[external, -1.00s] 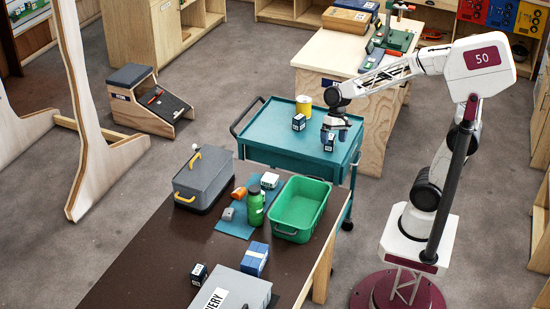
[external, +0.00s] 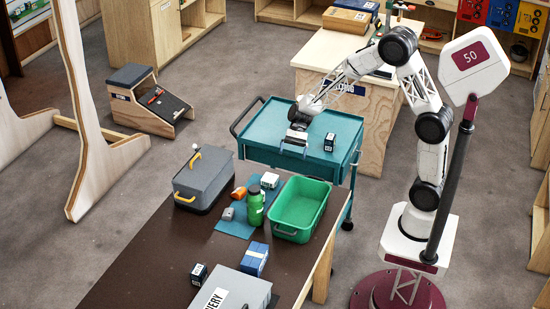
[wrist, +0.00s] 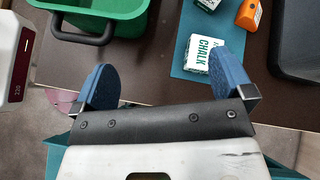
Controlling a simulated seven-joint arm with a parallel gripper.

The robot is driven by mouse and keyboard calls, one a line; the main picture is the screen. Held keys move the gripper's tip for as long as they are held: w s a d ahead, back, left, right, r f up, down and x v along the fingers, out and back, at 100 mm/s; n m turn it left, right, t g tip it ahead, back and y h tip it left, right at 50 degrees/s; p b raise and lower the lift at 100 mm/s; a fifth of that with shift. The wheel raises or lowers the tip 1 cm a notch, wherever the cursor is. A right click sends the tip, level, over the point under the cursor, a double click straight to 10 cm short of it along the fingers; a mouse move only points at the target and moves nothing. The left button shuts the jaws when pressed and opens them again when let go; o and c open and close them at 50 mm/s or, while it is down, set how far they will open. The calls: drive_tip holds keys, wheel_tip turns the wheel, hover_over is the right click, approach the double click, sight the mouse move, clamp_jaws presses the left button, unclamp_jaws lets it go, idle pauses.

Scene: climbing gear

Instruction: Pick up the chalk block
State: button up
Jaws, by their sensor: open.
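The chalk block, white with green markings and the word CHALK, shows in the wrist view (wrist: 202,52). My gripper (external: 293,150) hangs over the near side of the teal cart, apart from the block. In the wrist view my gripper (wrist: 162,87) is open with nothing between its blue pads. The right pad overlaps the block's edge in that picture.
The green tub (external: 276,231) is right of the block; the green bottle (external: 256,208) and an orange item (external: 238,193) are close left. A grey lidded box (external: 203,180) stands farther left. A dark small box (external: 329,142) stands on the teal cart (external: 262,128).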

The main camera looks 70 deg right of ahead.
sight(272, 175)
drive_tip(key=w+f+m+y, duration=0.1)
drive_tip(key=w+f, duration=0.1)
drive_tip(key=f, duration=0.1)
drive_tip(key=w+d+f+m+t+y, duration=0.1)
drive_tip(key=w+f+m, duration=0.1)
drive_tip(key=w+f, duration=0.1)
drive_tip(key=w+f+m+y, duration=0.1)
drive_tip(key=w+f, duration=0.2)
drive_tip(key=shift+d+f+t, duration=0.15)
drive_tip(key=shift+d+t, duration=0.1)
drive_tip(key=shift+t, duration=0.05)
drive_tip(key=shift+a, duration=0.1)
drive_tip(key=shift+x, duration=1.25)
drive_tip(key=shift+a+f, duration=0.1)
drive_tip(key=shift+x, duration=2.45)
drive_tip(key=shift+s, duration=0.1)
drive_tip(key=c, duration=1)
